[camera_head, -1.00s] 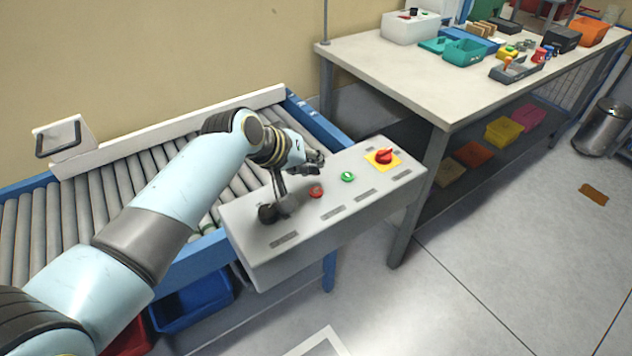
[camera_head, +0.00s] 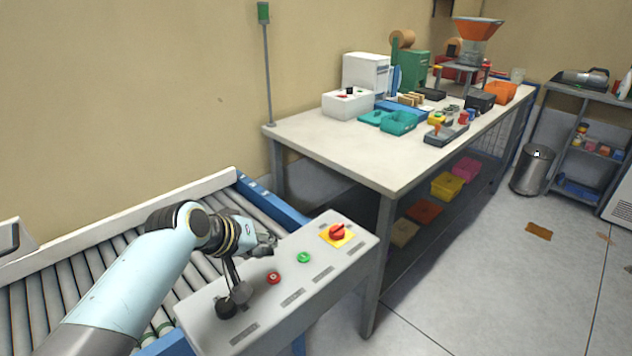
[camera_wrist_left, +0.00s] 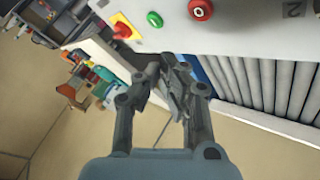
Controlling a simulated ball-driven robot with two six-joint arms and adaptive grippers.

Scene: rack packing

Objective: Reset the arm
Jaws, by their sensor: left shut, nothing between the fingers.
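My left gripper (camera_head: 266,246) is shut and empty above the grey control panel (camera_head: 322,268) beside the roller conveyor. In the left wrist view its fingers (camera_wrist_left: 172,85) come together with nothing between them. On the panel are a red button (camera_head: 273,278), a green button (camera_head: 303,257) and a red rotary switch (camera_head: 337,232) on a yellow plate. A dark knob (camera_head: 226,308) stands at the panel's near left end, partly overlapped by grey parts. The fingers appear apart from the buttons. My right gripper is not in view.
The roller conveyor (camera_head: 32,310) with blue rails lies under and left of my arm. A white workbench (camera_head: 320,138) with teal bins (camera_head: 398,122) and tools stands behind the panel. A bin (camera_head: 533,170) and shelf (camera_head: 580,140) are at right. The floor on the right is mostly clear.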

